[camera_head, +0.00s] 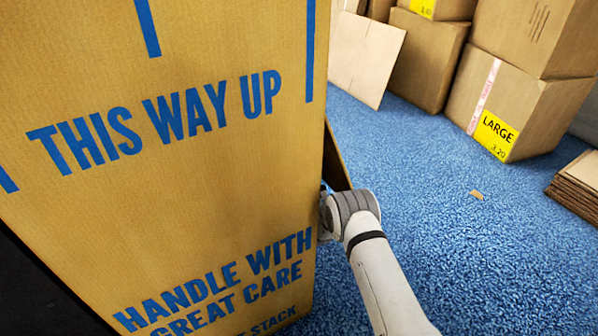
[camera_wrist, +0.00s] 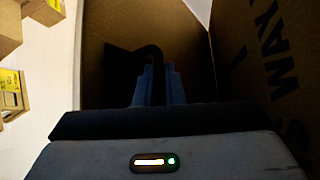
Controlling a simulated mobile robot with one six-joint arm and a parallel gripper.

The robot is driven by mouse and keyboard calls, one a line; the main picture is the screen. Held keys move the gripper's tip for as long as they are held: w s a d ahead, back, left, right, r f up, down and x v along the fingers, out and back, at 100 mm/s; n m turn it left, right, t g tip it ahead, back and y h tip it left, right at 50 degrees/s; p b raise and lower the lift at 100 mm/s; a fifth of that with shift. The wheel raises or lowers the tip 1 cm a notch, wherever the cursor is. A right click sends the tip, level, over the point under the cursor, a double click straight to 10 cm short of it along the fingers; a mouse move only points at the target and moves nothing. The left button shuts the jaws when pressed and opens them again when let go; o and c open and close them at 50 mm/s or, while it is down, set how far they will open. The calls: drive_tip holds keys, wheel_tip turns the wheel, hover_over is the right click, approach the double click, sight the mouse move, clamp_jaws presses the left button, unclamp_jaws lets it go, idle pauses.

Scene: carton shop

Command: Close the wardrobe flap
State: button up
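The wardrobe carton (camera_head: 200,175) is a tall brown box with blue print, filling the left of the head view. A brown cardboard panel, apparently the flap (camera_head: 337,160), stands out past the box's right edge. My gripper is hidden behind that edge in the head view; only my wrist shows. In the wrist view my gripper (camera_wrist: 155,75) has its two fingers close together, pointing at a shaded cardboard panel (camera_wrist: 190,30). A dark curved shape lies by the fingertips; I cannot tell if it is a handle or shadow, or whether the fingers touch anything. A printed cardboard wall (camera_wrist: 265,60) is at the right.
Stacked cartons, one labelled LARGE (camera_head: 515,110), stand at the back right. A loose cardboard sheet (camera_head: 366,55) leans at the back. Flat cardboard (camera_head: 578,187) is piled at the right edge. The blue carpet (camera_head: 460,240) is mostly clear, with a small brown scrap (camera_head: 477,194).

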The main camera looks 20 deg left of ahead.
clamp_jaws()
